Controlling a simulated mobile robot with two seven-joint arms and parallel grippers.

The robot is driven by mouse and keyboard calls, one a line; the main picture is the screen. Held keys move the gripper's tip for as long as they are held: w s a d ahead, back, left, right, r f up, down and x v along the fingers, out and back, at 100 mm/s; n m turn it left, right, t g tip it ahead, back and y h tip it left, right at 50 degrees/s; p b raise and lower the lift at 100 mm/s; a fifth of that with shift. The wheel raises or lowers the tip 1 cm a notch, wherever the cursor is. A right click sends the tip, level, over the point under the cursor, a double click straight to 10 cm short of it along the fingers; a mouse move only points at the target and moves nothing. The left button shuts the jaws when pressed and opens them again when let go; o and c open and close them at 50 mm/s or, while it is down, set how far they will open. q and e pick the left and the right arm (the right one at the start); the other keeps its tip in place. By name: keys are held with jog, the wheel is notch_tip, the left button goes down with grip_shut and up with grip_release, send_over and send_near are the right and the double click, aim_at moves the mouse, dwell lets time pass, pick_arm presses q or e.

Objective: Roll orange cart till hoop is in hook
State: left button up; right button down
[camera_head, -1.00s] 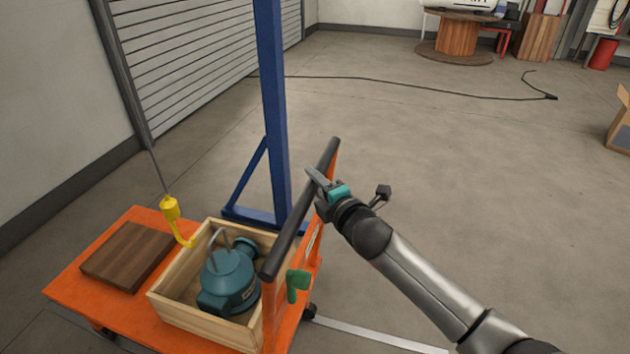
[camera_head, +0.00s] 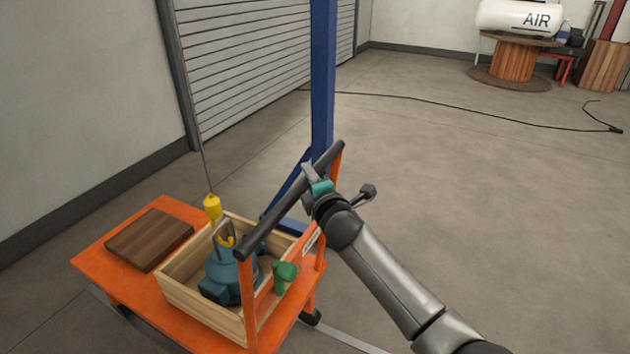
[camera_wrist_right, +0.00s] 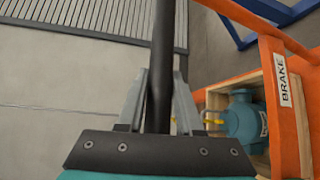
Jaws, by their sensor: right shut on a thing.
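The orange cart (camera_head: 88,262) stands at the lower left in the head view, with a black handle bar (camera_head: 275,220) on its near right side. A wooden crate (camera_head: 205,312) on it holds a teal pump (camera_head: 222,275) with a grey hoop (camera_head: 219,236) on top. The yellow hook (camera_head: 212,207) hangs on a cable and overlaps the hoop in the picture; I cannot tell whether the hoop sits inside it. My right gripper (camera_head: 308,178) is shut on the handle bar, which runs between its fingers (camera_wrist_right: 158,100) in the right wrist view. My left gripper is out of view.
A dark wooden board (camera_head: 150,238) lies on the cart beside the crate. A blue post (camera_head: 323,80) stands close behind the cart.

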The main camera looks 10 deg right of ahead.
jog(key=c, duration=1)
grip_release()
jog(key=shift+a, duration=0.15)
jog(key=o, duration=0.3)
jog(key=shift+o, duration=0.6)
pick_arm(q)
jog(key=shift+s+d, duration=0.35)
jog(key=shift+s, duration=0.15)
pick_arm(e)
jog(key=shift+s, duration=0.45)
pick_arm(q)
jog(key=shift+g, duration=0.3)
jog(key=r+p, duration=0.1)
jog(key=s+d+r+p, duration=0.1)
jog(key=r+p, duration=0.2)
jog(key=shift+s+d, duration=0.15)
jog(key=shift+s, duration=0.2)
pick_arm(e)
jog(key=v, duration=1.4)
jog(key=shift+d, duration=0.2)
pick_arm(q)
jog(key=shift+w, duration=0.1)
pick_arm(e)
jog(key=shift+s, duration=0.1)
